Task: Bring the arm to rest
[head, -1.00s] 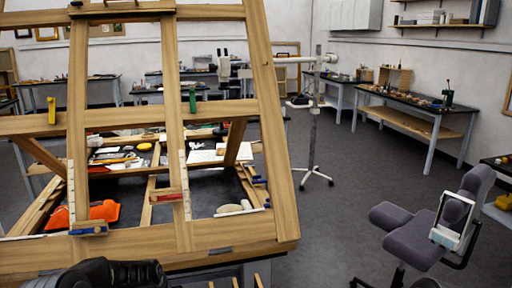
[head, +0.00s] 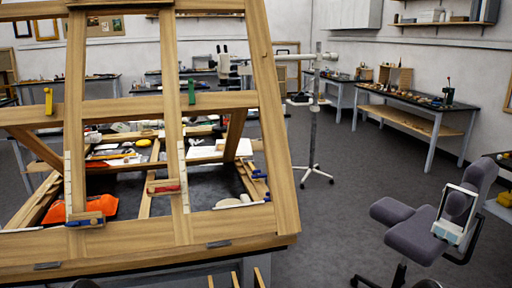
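Neither of my grippers shows in the head view. Only a small dark piece, seemingly of my own arm, shows at the bottom left edge, and its fingers cannot be seen. A large wooden easel-like frame (head: 270,120) fills the left half of the view, with uprights and crossbars. Small clamps with red (head: 165,187) and blue (head: 85,218) parts sit on its lower part. No gripper is seen touching the frame.
Behind the frame, a dark work surface holds an orange cloth-like item (head: 101,205) and tools. A grey chair (head: 412,222) stands at right, a wheeled stand (head: 314,130) behind. A long bench (head: 425,105) lines the right wall. Grey floor (head: 335,230) between is clear.

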